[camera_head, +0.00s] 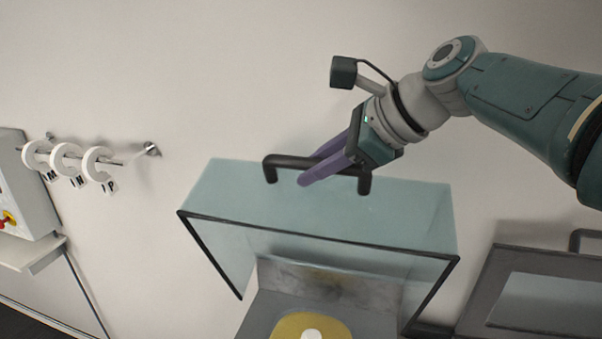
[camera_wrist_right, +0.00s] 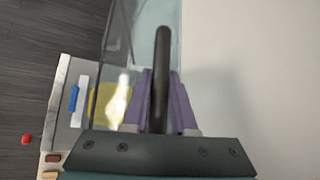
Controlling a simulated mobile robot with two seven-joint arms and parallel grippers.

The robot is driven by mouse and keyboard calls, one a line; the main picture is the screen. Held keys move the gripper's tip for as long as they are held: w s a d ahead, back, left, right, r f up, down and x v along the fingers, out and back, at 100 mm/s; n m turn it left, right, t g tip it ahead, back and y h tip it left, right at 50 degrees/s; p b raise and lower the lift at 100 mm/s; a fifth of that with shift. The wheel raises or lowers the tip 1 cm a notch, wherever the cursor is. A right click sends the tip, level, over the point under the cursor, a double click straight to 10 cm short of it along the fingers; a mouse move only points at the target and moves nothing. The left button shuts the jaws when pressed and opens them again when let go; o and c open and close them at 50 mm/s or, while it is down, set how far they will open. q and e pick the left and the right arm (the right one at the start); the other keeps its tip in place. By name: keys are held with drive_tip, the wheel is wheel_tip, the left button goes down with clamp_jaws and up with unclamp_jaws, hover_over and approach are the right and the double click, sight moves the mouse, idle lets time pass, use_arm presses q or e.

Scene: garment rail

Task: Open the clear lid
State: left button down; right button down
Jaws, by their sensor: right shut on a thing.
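The clear lid (camera_head: 235,206) is a see-through bluish box with dark edges, raised and tilted over a grey machine in the head view. Its dark bar handle (camera_head: 285,161) runs across its upper face. My right gripper (camera_head: 308,180), with purple fingers, is shut on this handle. In the right wrist view the handle (camera_wrist_right: 162,75) stands between the purple fingers (camera_wrist_right: 160,90), and the clear lid's panel (camera_wrist_right: 118,55) is to its left. My left gripper is not in view.
Below the lid is a yellow round part (camera_head: 290,325) with a white centre. White size rings (camera_head: 68,160) hang on a wall rail at left, beside a grey panel with a red knob (camera_head: 8,222). A dark-framed unit (camera_head: 530,290) stands at lower right.

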drive_tip(key=shift+w+d+r, duration=0.1)
drive_tip(key=shift+w, duration=0.2)
drive_tip(key=c, duration=0.7)
unclamp_jaws()
drive_tip(key=shift+c, duration=0.2)
drive_tip(key=shift+r, duration=0.1)
drive_tip(key=shift+s+d+r+p, duration=0.25)
drive_tip(key=shift+d+r+p, duration=0.1)
drive_tip(key=shift+r, duration=0.05)
drive_tip(key=b+v, duration=0.1)
drive_tip(key=v, duration=0.7)
drive_tip(key=shift+s+d+r, duration=0.15)
drive_tip(key=shift+s+d, duration=0.05)
drive_tip(key=shift+s, duration=0.05)
